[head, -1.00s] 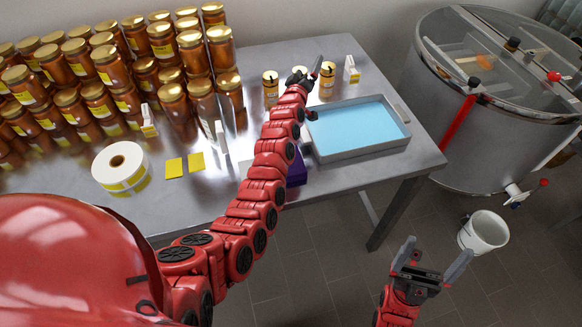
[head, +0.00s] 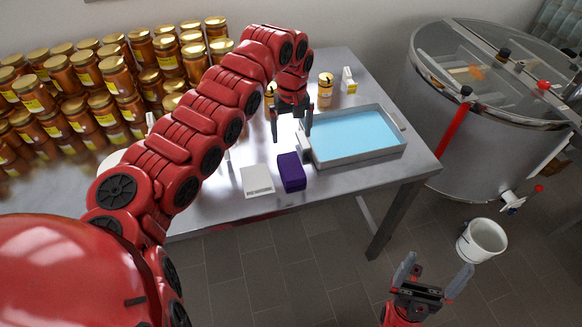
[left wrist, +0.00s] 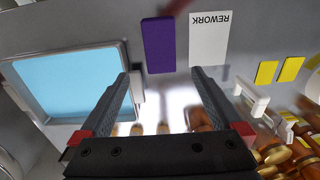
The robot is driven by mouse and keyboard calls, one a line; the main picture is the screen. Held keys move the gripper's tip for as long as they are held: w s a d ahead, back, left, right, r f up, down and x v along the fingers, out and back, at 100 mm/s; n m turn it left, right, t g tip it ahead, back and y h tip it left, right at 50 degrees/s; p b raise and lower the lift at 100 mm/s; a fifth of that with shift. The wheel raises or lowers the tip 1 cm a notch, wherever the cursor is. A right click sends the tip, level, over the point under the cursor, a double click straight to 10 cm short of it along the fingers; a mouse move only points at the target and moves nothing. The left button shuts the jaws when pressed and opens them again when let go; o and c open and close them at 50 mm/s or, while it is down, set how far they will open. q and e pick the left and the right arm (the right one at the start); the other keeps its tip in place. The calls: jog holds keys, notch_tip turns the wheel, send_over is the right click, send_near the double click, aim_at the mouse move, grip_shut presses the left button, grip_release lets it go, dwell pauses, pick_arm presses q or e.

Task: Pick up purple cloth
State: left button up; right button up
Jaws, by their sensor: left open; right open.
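The purple cloth (head: 291,172) is a folded dark purple block lying on the steel table, just left of the blue-filled tray. It also shows in the left wrist view (left wrist: 158,45), beyond my fingertips. My left gripper (head: 291,138) points down above the table, behind the cloth in the head view, open and empty. Its two fingers show in the left wrist view (left wrist: 160,76), apart, with the cloth in the space ahead between them. My right gripper (head: 433,272) is open and empty, low at the front right, away from the table.
A white card marked REWORK (left wrist: 208,38) lies beside the cloth. The tray (head: 357,160) with blue content stands right of it. Many honey jars (head: 75,110) are stacked at left. A metal tank (head: 480,110) and white bucket (head: 482,240) stand right of the table.

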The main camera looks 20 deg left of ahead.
pick_arm(q)
jog(key=p, duration=0.3)
send_over(291, 165)
notch_tip(291, 165, down, 9)
jog(key=shift+d+r, duration=0.1)
jog(key=shift+d, duration=0.05)
jog(key=shift+f, duration=0.3)
notch_tip(291, 165, down, 4)
jog(key=shift+s+r+p, duration=0.15)
jog(key=shift+p, duration=0.55)
jog(key=shift+f, duration=0.5)
jog(key=c, duration=1.3)
jog(key=shift+r, duration=0.1)
